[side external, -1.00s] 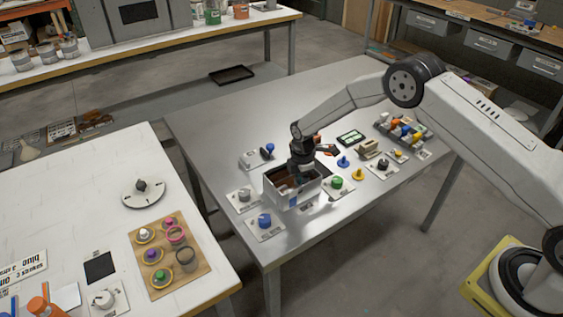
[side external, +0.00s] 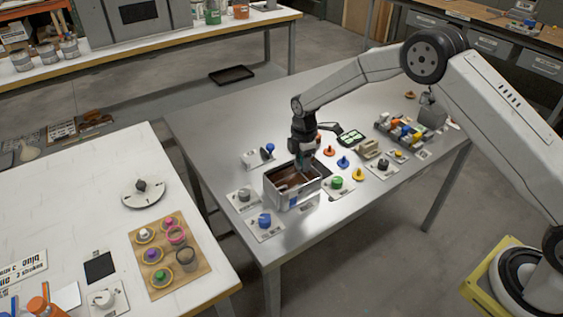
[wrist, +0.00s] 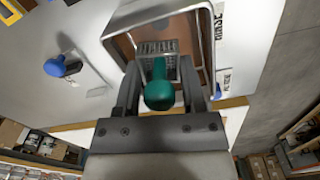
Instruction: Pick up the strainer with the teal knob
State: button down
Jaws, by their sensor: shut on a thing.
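The strainer's teal knob (wrist: 159,92) sits between my gripper's two fingers in the wrist view, and my gripper (wrist: 160,85) is shut on it. The strainer's grey mesh part (wrist: 155,48) shows beyond the knob, over the brown inside of an open metal-walled bin (wrist: 207,50). In the side view my gripper (side external: 306,168) is above the far right part of that bin (side external: 292,198). The strainer is small and dark there, partly hidden by the gripper, and its exact height over the bin is unclear.
Blue (side external: 264,220), grey (side external: 244,195) and green (side external: 336,183) knobs on cards stand around the bin. Orange, blue and yellow knobbed pieces (side external: 343,162) lie to its right, with a filled colorant rack (side external: 403,129) beyond. The far left of the metal table (side external: 225,125) is clear.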

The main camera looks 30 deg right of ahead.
jog(key=shift+r, duration=1.4)
jog(key=shift+s+d, duration=0.1)
